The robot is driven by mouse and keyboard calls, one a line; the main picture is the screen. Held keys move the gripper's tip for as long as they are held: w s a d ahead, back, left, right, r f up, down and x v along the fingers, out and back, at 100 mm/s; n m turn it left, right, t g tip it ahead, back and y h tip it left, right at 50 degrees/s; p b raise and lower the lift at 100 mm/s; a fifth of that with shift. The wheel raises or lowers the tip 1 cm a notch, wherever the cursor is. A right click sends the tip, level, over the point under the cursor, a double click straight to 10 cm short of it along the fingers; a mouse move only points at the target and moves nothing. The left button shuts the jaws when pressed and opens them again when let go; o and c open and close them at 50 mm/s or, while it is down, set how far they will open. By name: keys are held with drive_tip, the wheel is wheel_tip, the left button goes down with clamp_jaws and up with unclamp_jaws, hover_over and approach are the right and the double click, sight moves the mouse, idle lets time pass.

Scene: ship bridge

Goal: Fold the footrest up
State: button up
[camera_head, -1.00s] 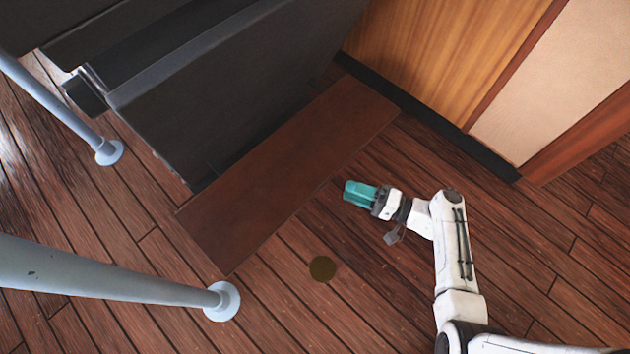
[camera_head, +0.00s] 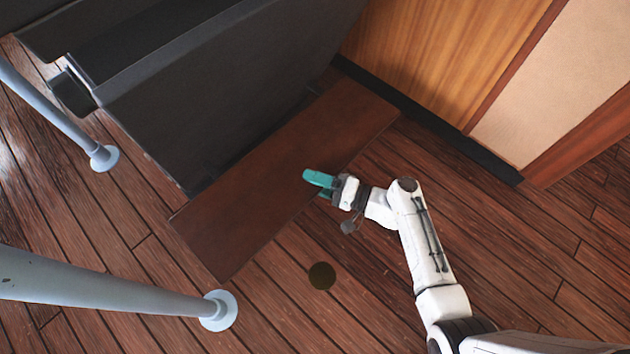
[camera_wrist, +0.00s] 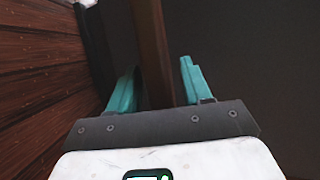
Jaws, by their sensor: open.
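The footrest (camera_head: 255,185) is a flat brown board folded down at the foot of the dark console, out over the floor. My gripper (camera_head: 316,184) is at its long outer edge, with one teal finger over the board's top and the other mostly hidden below the edge. In the wrist view, the footrest's edge (camera_wrist: 152,45) shows as a narrow brown strip running between the two spread fingers. My gripper (camera_wrist: 157,85) is open around this edge, with visible gaps; I see no firm grip.
The dark console (camera_head: 220,90) rises behind the footrest. A wood-panelled wall (camera_head: 440,55) stands at the right. Two grey poles, one near (camera_head: 110,287) and one farther (camera_head: 60,115), stand at the left. A dark round disc (camera_head: 322,276) lies on the open plank floor.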

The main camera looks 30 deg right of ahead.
clamp_jaws()
idle(0.3)
drive_tip(key=shift+r, duration=0.1)
